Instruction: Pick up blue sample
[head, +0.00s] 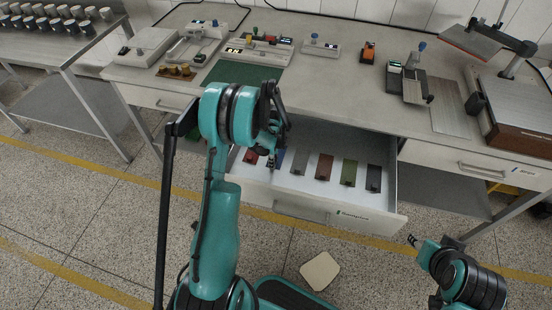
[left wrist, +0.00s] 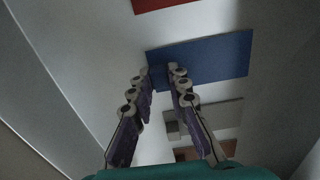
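The blue sample (left wrist: 215,60) lies flat in the open drawer, with a small dark blue tab at its left end. In the left wrist view the fingertips of my left gripper (left wrist: 158,76) are on either side of this tab, with a narrow gap between them. Whether they press on the tab cannot be told. In the head view my left gripper (head: 271,158) reaches down into the drawer and hides most of the blue sample (head: 279,157). My right gripper (head: 413,240) is in front of the drawer, away from the samples, too small to judge.
Other samples lie in a row in the drawer (head: 385,212): red (head: 250,156), grey (head: 299,162), brown (head: 324,167), green (head: 348,172) and dark (head: 373,177). The workbench (head: 335,85) with instruments is above. A pale square piece (head: 320,271) is on the floor.

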